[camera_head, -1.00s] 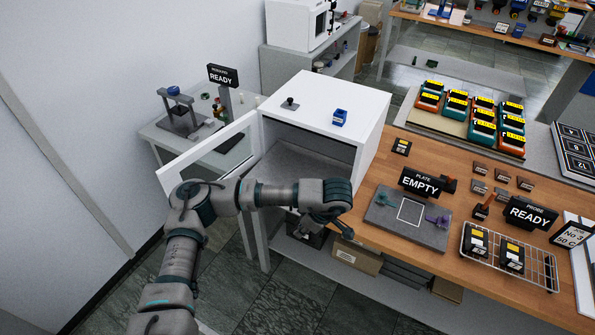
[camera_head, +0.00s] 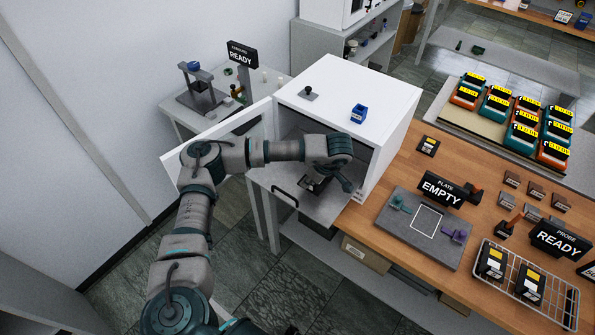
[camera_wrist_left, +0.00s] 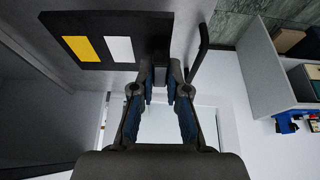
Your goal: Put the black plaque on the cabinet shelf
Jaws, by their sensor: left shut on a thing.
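The black plaque (camera_wrist_left: 88,22), with a yellow and a white patch, fills the upper left of the left wrist view. My left gripper (camera_wrist_left: 160,78) is shut on its near end. In the head view the left gripper (camera_head: 343,185) is at the open front of the white cabinet (camera_head: 345,85), with the plaque (camera_head: 313,185) partly hidden under it. The plaque is over the grey cabinet shelf (camera_head: 322,207); I cannot tell whether it touches. My right gripper is not in view.
The cabinet door (camera_head: 215,140) stands open at the left, behind my arm. On the wooden bench (camera_head: 385,255) are a grey plate (camera_head: 400,235), signs and a wire basket (camera_head: 548,310) holding black blocks.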

